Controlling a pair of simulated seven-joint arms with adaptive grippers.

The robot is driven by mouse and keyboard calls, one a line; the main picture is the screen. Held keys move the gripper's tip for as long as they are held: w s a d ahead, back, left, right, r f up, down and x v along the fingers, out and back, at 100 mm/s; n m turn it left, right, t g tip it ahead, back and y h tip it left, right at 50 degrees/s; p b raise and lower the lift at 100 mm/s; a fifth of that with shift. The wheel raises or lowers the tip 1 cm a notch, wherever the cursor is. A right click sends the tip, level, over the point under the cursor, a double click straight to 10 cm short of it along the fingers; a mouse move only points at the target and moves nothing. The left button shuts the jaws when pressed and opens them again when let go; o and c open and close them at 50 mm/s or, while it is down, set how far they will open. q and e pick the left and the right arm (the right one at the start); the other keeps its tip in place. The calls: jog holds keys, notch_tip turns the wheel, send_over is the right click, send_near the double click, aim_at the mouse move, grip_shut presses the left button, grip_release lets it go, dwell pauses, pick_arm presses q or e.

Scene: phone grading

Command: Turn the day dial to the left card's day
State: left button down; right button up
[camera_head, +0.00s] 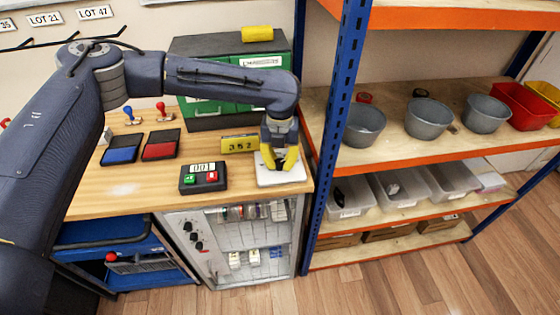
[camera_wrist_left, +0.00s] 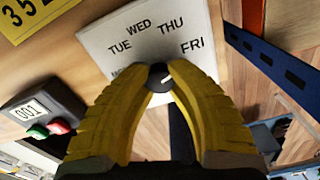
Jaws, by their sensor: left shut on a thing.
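The day dial is a white plate (camera_wrist_left: 103,38) with a dark round knob (camera_wrist_left: 158,77) at its lower edge in the left wrist view. TUE, WED, THU and FRI read clearly around the knob; MON is partly hidden by a finger. A short pale mark on the knob slants up and right, roughly toward FRI. In the head view the plate (camera_head: 292,180) lies at the right end of the wooden bench. My left gripper (camera_head: 278,163) points down over it, its yellow fingers (camera_wrist_left: 159,82) shut on the knob. No card showing a day is readable. My right gripper is out of view.
A counter box (camera_head: 203,187) with green and red buttons stands left of the dial. Ink pads (camera_head: 161,150) and stamps lie farther left. A blue rack post (camera_head: 337,130) rises close on the right.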

pick_arm(q)
jog(key=n, duration=0.4)
jog(key=shift+n, duration=0.3)
jog(key=n, duration=0.3)
jog(key=shift+n, duration=0.4)
jog(key=n, duration=1)
jog(key=shift+n, duration=0.4)
jog(key=n, duration=0.3)
jog(key=shift+n, duration=0.3)
jog(key=n, duration=0.3)
jog(key=shift+n, duration=2.1)
